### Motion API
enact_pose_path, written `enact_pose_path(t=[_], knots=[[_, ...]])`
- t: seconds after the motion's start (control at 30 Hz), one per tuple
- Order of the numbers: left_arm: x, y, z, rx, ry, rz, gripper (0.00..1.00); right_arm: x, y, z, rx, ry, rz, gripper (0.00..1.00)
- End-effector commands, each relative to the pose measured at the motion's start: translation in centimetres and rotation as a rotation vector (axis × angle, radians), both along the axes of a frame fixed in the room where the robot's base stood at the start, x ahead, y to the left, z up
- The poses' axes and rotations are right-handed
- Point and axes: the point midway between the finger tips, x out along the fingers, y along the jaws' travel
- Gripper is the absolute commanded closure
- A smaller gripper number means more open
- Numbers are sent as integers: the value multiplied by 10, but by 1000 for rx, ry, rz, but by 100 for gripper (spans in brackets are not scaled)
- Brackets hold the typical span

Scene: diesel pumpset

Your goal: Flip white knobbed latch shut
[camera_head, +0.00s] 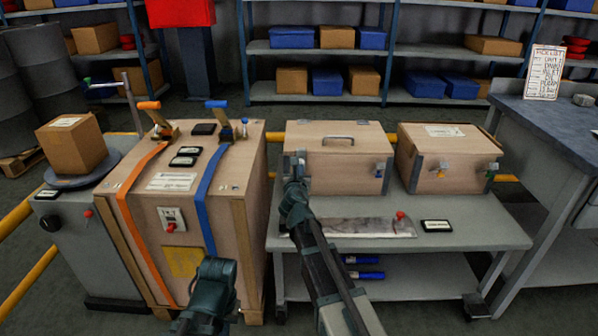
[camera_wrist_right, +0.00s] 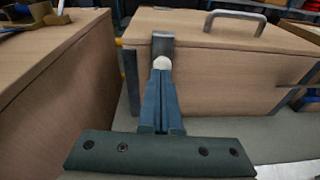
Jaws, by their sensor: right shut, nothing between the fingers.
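The white knob (camera_wrist_right: 162,63) of the latch sits against a grey metal plate (camera_wrist_right: 162,42) at the left front of the wooden box with a metal handle (camera_head: 338,171). My right gripper (camera_wrist_right: 161,78) is shut and empty, its fingertips at or just touching the knob from the front; contact is hard to tell. In the head view my right gripper (camera_head: 294,164) is at that box's left front corner and hides most of the latch. My left arm shows low in the head view, but its gripper fingers do not show.
A blue-knobbed latch (camera_head: 380,168) is on the box's right. A smaller wooden box (camera_head: 450,150) with latches stands to its right. A tall strapped crate (camera_head: 205,215) is close on the left. The bench top (camera_head: 470,215) holds a red-knobbed part (camera_head: 400,217).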

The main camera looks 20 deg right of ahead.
Motion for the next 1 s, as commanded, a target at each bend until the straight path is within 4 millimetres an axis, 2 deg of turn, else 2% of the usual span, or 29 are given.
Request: enact_pose_path(t=[0.33, 1.0], knots=[[0, 0, 12, 2, 0, 3, 100, 11, -3, 12, 1, 0, 0, 100], [0, 1, 14, 2, 0, 3, 100, 15, -5, 14, 0, -1, 0, 100]])
